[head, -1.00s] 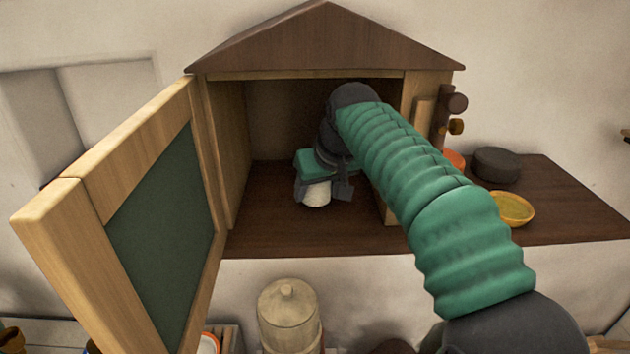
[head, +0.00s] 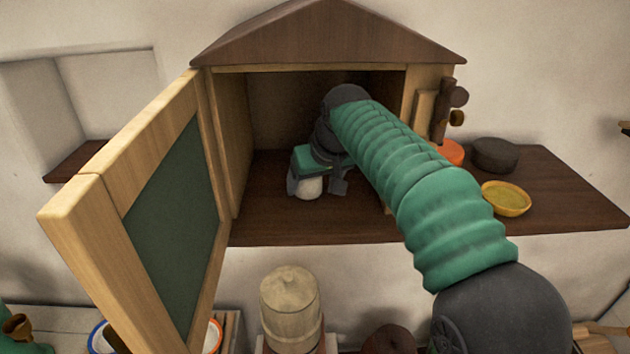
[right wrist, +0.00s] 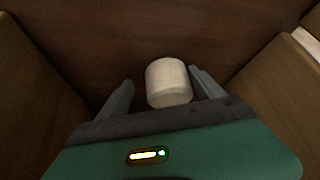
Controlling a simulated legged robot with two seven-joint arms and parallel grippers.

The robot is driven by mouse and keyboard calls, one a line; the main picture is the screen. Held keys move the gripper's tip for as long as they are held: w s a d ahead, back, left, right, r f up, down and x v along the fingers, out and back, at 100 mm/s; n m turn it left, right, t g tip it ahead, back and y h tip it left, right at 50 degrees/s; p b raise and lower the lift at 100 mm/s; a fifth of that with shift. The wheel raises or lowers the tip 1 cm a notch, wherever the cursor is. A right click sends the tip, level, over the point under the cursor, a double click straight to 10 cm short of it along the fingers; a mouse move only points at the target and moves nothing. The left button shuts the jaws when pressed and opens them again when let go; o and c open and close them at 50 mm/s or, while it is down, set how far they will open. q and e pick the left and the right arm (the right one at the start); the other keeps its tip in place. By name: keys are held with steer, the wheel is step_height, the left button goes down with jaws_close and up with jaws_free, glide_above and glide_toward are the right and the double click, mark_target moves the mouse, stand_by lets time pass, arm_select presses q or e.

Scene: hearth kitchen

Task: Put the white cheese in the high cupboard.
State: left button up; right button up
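The white cheese (head: 308,188) is a small pale cylinder inside the high cupboard (head: 240,150), whose door (head: 160,220) stands wide open at the left. My right gripper (head: 317,190) reaches into the cupboard with its fingers on either side of the cheese. In the right wrist view, the cheese (right wrist: 168,82) stands between the fingers of the right gripper (right wrist: 161,79). A clear gap shows at the left finger, and the right finger is close to the cheese. The gripper is open. The cheese appears to stand on the cupboard's dark floor. My left gripper is not in view.
Right of the cupboard, the shelf (head: 570,200) holds a yellow bowl (head: 506,198), a dark round box (head: 495,155) and an orange item (head: 450,152). A pale lidded jar (head: 290,305) stands below. The cupboard's side walls flank my right gripper closely.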

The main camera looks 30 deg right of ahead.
steer(key=shift+w+a, duration=0.15)
steer(key=shift+a, duration=0.2)
steer(key=shift+a+r, duration=0.15)
steer(key=shift+r, duration=0.05)
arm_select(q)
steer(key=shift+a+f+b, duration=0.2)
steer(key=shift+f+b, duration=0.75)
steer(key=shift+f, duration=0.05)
arm_select(e)
steer(key=v, duration=1.1)
steer(key=shift+s+d+r, duration=0.25)
steer(key=shift+s, duration=0.1)
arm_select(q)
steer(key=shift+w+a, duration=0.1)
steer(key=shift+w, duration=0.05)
arm_select(e)
steer(key=shift+w+a, duration=0.1)
steer(key=shift+a, duration=0.05)
